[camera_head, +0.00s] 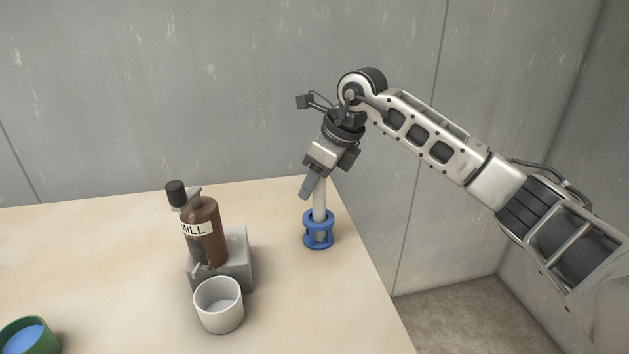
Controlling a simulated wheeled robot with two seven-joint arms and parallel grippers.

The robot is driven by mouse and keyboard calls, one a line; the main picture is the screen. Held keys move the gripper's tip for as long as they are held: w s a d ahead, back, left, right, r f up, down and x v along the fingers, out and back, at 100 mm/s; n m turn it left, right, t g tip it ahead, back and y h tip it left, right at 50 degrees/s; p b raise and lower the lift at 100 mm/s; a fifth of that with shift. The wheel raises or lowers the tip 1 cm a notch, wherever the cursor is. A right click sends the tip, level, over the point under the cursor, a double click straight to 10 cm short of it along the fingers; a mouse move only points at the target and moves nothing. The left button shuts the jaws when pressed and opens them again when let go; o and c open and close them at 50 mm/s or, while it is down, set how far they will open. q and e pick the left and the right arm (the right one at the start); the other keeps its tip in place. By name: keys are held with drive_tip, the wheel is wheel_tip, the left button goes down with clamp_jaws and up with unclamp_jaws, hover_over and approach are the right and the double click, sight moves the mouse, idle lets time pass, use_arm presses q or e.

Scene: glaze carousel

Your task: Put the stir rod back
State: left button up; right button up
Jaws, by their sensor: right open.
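The stir rod (319,200) is a pale grey stick standing upright in a blue ring-shaped holder (318,230) near the table's right edge. My right gripper (308,187) is open, tilted downward, at the upper end of the rod. The rod's top is partly hidden behind the gripper, and I cannot tell whether the fingers touch it. My left gripper is not in view.
A brown mill bottle (205,232) with a black cap stands against a grey block (238,262). A white cup (219,306) stands in front of it. A green bowl with blue contents (28,338) is at the lower left. The table (120,240) is clear between them.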

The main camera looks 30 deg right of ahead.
drive_tip(key=v, duration=1.1)
drive_tip(key=shift+r, duration=0.3)
drive_tip(key=shift+s, duration=0.1)
